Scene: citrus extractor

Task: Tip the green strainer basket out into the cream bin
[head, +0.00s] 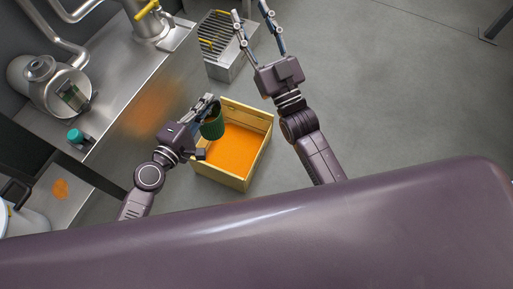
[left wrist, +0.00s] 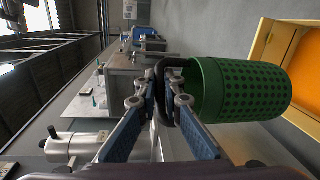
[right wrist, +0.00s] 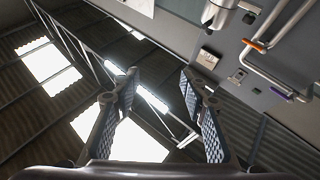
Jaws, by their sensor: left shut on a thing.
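The green strainer basket (head: 212,125) hangs over the left part of the cream bin (head: 262,150). My left gripper (head: 208,103) is shut on the basket's black handle, which shows in the left wrist view (left wrist: 163,68). There the perforated green basket (left wrist: 245,88) lies right of the fingers, its open end toward the handle and its closed end toward the bin (left wrist: 262,45). It looks roughly upright; its contents are hidden. The bin's inside is orange. My right gripper (head: 252,12) is open and empty, beyond the bin, pointing away from it.
A grey metal box with a slatted top (head: 226,45) stands on the floor behind the bin. A steel counter (head: 120,75) with orange smears runs along the left, carrying machine parts and a teal-topped item (head: 75,135). The floor (head: 400,90) to the right is clear.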

